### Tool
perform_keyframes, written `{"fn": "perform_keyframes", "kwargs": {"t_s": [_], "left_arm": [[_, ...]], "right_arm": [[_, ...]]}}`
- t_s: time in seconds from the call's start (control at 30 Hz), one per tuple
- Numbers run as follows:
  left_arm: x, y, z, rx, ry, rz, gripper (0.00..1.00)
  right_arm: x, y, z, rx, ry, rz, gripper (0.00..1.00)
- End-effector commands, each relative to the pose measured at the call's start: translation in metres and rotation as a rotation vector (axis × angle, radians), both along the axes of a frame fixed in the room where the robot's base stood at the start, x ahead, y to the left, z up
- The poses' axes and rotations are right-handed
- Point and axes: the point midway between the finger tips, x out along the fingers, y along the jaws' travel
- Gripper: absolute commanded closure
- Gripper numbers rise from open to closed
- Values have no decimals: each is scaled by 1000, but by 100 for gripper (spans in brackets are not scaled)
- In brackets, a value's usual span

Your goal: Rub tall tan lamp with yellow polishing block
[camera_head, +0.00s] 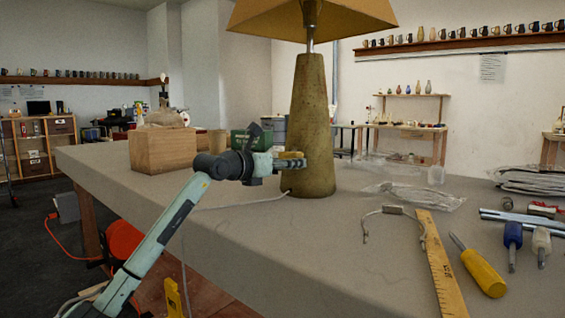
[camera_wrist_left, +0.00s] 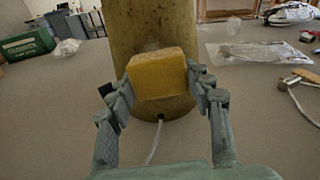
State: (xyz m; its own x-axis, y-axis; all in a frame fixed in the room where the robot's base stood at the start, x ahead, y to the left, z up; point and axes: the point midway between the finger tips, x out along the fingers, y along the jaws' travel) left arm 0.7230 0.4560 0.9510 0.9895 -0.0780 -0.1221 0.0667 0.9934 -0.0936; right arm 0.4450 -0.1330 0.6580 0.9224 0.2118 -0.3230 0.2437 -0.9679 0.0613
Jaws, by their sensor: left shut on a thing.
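The tall tan lamp (camera_head: 313,120) stands upright on the grey table, with a tapered body and an orange-tan shade (camera_head: 312,18). Its lower body also fills the top middle of the left wrist view (camera_wrist_left: 150,25). My left gripper (camera_head: 287,161) is at the lower left side of the lamp body. It is shut on the yellow polishing block (camera_wrist_left: 160,74), which shows between its fingers in the left wrist view. The block lies right in front of the lamp surface; I cannot tell whether they touch. My right gripper is not in view.
A cord (camera_head: 238,205) runs from the lamp's base over the table (camera_head: 300,250). A wooden box (camera_head: 162,149) stands at left. A ruler (camera_head: 440,262), a yellow screwdriver (camera_head: 483,272), a metal harp (camera_head: 394,211) and plastic bags (camera_head: 415,194) lie at right.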

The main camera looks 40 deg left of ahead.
Motion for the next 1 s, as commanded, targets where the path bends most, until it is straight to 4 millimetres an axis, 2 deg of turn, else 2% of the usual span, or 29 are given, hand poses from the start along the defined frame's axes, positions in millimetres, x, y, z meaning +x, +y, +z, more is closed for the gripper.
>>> {"fn": "perform_keyframes", "kwargs": {"t_s": [0.03,0.27,0.57,0.67,1.0], "left_arm": [[0,-7,-1,-1,2,-5,72],[-3,-25,0,-1,1,-4,72],[-2,-27,-9,-1,1,-1,72],[-1,-25,-10,-2,2,0,72],[1,4,-10,-1,3,3,72]], "right_arm": [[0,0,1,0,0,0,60],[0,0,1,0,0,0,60],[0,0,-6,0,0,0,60],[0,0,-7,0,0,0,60],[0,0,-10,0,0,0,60]]}}
